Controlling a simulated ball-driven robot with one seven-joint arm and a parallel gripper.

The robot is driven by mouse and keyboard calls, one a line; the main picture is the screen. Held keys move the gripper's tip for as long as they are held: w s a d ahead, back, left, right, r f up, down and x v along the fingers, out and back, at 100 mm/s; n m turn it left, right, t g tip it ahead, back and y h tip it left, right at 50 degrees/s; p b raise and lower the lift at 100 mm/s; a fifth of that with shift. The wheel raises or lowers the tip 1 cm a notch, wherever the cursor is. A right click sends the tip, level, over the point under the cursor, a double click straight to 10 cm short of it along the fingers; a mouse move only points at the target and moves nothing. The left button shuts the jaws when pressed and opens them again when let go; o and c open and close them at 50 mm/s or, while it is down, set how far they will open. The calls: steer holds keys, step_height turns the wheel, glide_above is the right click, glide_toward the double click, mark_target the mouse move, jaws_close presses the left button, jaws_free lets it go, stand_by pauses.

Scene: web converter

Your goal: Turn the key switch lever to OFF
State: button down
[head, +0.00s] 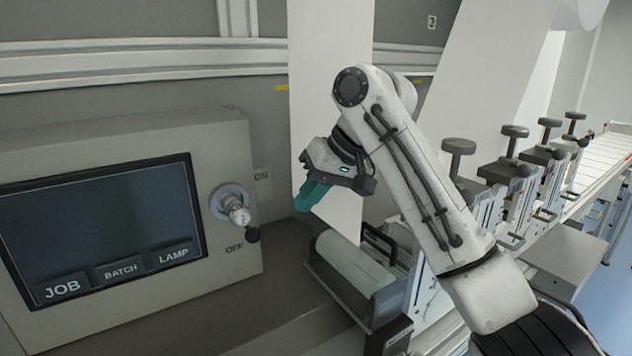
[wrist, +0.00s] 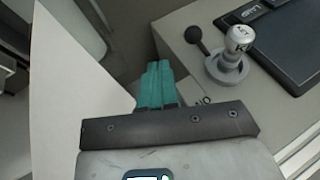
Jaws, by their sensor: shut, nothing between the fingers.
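The key switch (head: 231,204) is a round silver base and knob on the right side of the grey control panel. Its lever ends in a black ball (head: 253,234), which points down and right, close beside the OFF label (head: 234,247) and below the ON label (head: 262,175). The wrist view shows the knob (wrist: 238,45) marked KEY and the black ball (wrist: 194,35). My gripper (head: 305,207) has teal fingers, shut and empty, to the right of the switch and apart from it. The fingers (wrist: 157,75) also show shut in the wrist view.
The panel's dark screen (head: 95,225) has JOB, BATCH and LAMP labels along its bottom. A white web sheet (head: 325,90) hangs behind my gripper. A roller (head: 355,265) lies below it. Several clamp-like units with dark knobs (head: 458,146) stand at the right.

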steer(key=s+a+f+p, duration=0.1)
steer(key=a+f, duration=0.3)
steer(key=a, duration=0.2)
steer(key=shift+f, duration=0.2)
steer(key=shift+a+p, duration=0.1)
steer(key=shift+p, duration=0.4)
steer(key=shift+s+a+f+m+g+y+p, duration=0.25)
steer(key=shift+f+g+y+p, duration=0.1)
steer(key=shift+y+p, duration=0.45)
steer(key=shift+s+a+f+m+g+y+p, duration=0.15)
steer(key=shift+a+f+g+y+p, duration=0.3)
steer(key=shift+p, duration=0.5)
steer(key=shift+s+a+f+m+g+y+p, duration=0.1)
steer(key=shift+s+f+m+g+y+p, duration=0.15)
steer(key=shift+y+p, duration=0.6)
steer(key=shift+w+d, duration=0.1)
steer(key=shift+w, duration=0.05)
